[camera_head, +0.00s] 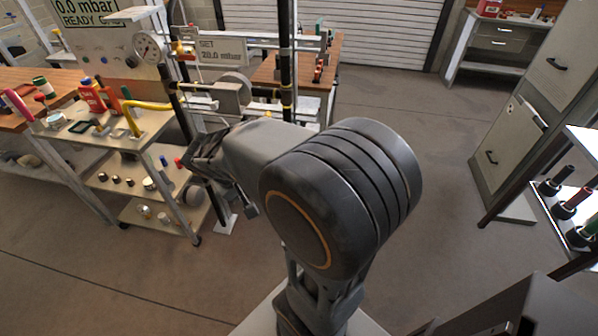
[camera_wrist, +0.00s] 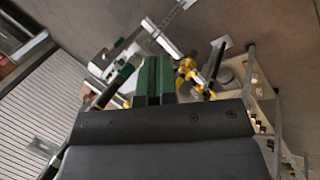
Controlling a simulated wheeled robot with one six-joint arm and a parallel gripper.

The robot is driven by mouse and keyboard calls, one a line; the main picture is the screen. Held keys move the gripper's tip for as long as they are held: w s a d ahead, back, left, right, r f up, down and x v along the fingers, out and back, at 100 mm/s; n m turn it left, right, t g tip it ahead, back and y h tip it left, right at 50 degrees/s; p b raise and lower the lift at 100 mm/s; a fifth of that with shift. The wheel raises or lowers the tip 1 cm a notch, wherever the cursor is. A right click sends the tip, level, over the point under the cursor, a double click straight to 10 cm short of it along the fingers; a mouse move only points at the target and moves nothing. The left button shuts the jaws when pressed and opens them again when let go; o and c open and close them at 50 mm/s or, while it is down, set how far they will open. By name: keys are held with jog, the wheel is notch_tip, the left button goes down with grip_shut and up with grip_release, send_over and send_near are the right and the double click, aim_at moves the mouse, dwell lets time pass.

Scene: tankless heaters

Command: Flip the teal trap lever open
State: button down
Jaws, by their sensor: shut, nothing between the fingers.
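My gripper (camera_wrist: 155,76) shows in the wrist view as two dark green fingers side by side, pressed together with nothing between them. They point toward a pipe stand (camera_wrist: 190,70) with yellow fittings. In the head view my arm reaches left toward the same stand, and its own wrist and links hide part of it; the fingertips are not clear there. I cannot pick out the teal trap lever with certainty in either view. A small greenish piece (camera_wrist: 127,70) shows on a dark pipe left of the fingers, too small to identify. No contact with the stand is visible.
A shelved cart (camera_head: 150,128) with a yellow bent pipe (camera_head: 140,110), bottles and small fittings stands at left. A pressure gauge (camera_head: 148,48) and a black upright pole (camera_head: 286,60) rise behind the arm. A grey cabinet (camera_head: 525,110) stands right. Floor (camera_head: 420,150) between is clear.

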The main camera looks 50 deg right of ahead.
jog(key=w+d+f+n+h+b, duration=0.1)
jog(key=w+d+f+h+b, duration=0.2)
jog(key=w+d+f+h, duration=0.3)
jog(key=w+d+f+n+t+h+b, duration=0.1)
jog(key=w+d+f+h+b, duration=0.2)
jog(key=f, duration=1.2)
jog(key=w+d+h, duration=0.3)
jog(key=w+d, duration=0.2)
jog(key=d, duration=0.2)
jog(key=shift+w+d+f+h, duration=0.25)
jog(key=shift+f+h, duration=0.05)
jog(key=shift+f, duration=0.1)
jog(key=s+d+p, duration=0.1)
jog(key=s+d, duration=0.1)
jog(key=d, duration=1.1)
jog(key=shift+s+p, duration=0.2)
jog(key=shift+p, duration=0.1)
jog(key=shift+a+f, duration=0.1)
jog(key=shift+a, duration=0.05)
